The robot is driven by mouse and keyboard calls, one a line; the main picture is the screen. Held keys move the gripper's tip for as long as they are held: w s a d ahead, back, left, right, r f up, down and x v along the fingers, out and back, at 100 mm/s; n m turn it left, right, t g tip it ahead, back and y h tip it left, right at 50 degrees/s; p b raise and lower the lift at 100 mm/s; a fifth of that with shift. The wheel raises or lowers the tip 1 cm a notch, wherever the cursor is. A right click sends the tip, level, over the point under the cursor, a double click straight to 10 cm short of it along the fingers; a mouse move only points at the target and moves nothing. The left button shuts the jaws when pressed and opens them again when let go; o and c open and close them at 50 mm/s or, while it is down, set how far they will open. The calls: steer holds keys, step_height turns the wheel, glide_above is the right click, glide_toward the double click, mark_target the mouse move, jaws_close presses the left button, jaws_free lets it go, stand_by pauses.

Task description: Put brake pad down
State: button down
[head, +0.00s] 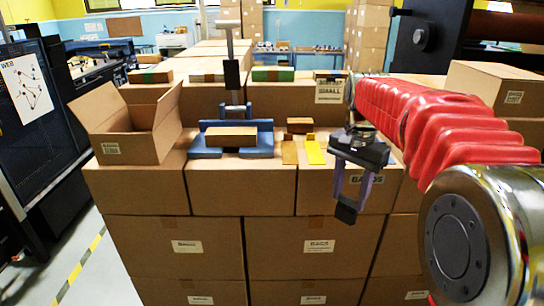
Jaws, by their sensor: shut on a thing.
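My gripper (346,202) hangs at the right, in front of the front edge of the box stack. It is shut on a small dark block (345,213), which looks like the brake pad. The block is held clear of the boxes behind it, and its detail is too small to make out. The red-sleeved arm reaches in from the right.
An open carton (150,143) stands at the left of the box tops. A blue fixture (205,148) holds a brown block (231,136) under a post. A yellow piece (314,152) and a mustard piece (289,152) lie beside a small brown block (300,125).

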mark_target(348, 221)
steer(key=w+d+f+n, duration=0.1)
steer(key=f+n, duration=0.3)
steer(key=f, duration=0.7)
steer(key=w+d+f+n, duration=0.2)
steer(key=f+n, duration=0.3)
steer(key=f, duration=0.5)
steer(key=shift+w+d+f, duration=0.15)
steer(key=shift+d+f, duration=0.2)
